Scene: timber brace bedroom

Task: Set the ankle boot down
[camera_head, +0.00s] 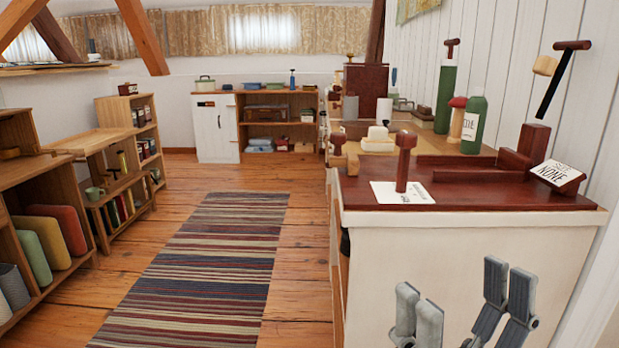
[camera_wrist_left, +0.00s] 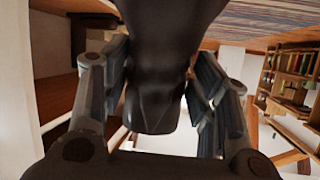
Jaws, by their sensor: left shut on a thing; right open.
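The ankle boot (camera_wrist_left: 172,40) is dark, nearly black, and fills the upper middle of the left wrist view. My left gripper (camera_wrist_left: 160,75) is shut on it, one finger on each side. Part of the boot runs out of the picture at the top, so its full shape is hidden. My left gripper does not clearly show in the head view. My right gripper (camera_head: 462,292) is open and empty at the lower right of the head view, in front of the white side of the counter (camera_head: 450,262).
The counter's dark red top holds a stamp-like post (camera_head: 403,165), a card (camera_head: 419,193) and a sign (camera_head: 556,176). A striped rug (camera_head: 195,268) lies on the wooden floor. Shelves (camera_head: 70,205) line the left. A white cabinet (camera_head: 216,130) stands at the back.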

